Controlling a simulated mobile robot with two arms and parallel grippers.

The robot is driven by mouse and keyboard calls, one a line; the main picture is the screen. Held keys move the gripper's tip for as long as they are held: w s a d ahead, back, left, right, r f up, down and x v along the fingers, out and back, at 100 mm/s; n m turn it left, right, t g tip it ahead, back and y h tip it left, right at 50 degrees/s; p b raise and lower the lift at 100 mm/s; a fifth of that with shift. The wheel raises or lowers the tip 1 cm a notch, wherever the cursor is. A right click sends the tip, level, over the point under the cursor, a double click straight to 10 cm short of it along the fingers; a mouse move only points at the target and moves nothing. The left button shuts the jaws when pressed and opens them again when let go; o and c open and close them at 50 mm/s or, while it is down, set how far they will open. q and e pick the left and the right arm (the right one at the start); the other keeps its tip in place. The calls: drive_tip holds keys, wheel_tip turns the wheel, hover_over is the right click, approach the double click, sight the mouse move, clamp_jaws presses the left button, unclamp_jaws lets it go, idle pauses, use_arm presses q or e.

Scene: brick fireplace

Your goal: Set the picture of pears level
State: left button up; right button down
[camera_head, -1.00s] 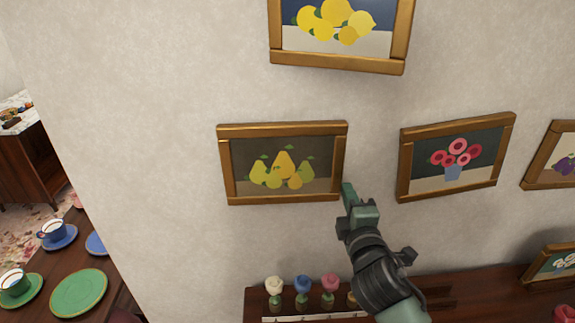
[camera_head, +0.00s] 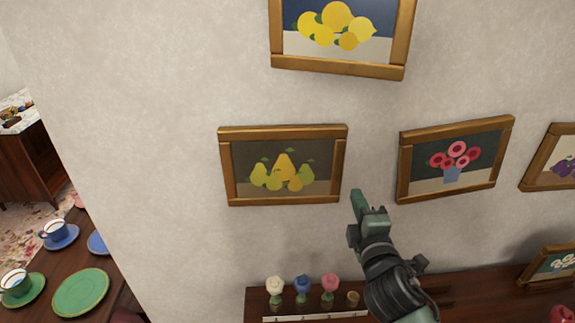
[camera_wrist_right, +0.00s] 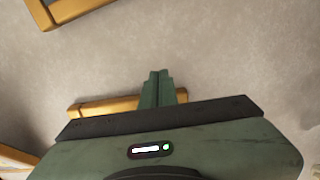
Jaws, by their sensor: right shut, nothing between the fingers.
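The picture of pears (camera_head: 284,172) hangs on the wall in a gold-brown frame, left of centre in the head view. Its top and bottom edges look nearly level in the picture, with the right end very slightly higher. My right gripper (camera_head: 357,194) is shut and empty, just right of the frame's lower right corner, with a small gap showing between them. In the right wrist view its closed fingers (camera_wrist_right: 158,76) point up over the wall, partly in front of a wooden frame piece whose picture I cannot identify. My left gripper is not in view.
A lemon picture (camera_head: 337,24) hangs above and a flower picture (camera_head: 455,158) to the right, both looking tilted. A dark shelf (camera_head: 470,287) below holds small flower ornaments (camera_head: 302,288). A table with plates (camera_head: 81,291) and cups stands at lower left.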

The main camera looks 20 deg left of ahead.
drive_tip(key=p+v, duration=0.1)
drive_tip(key=v, duration=0.5)
drive_tip(key=shift+s+p, duration=0.3)
drive_tip(key=shift+d, duration=0.1)
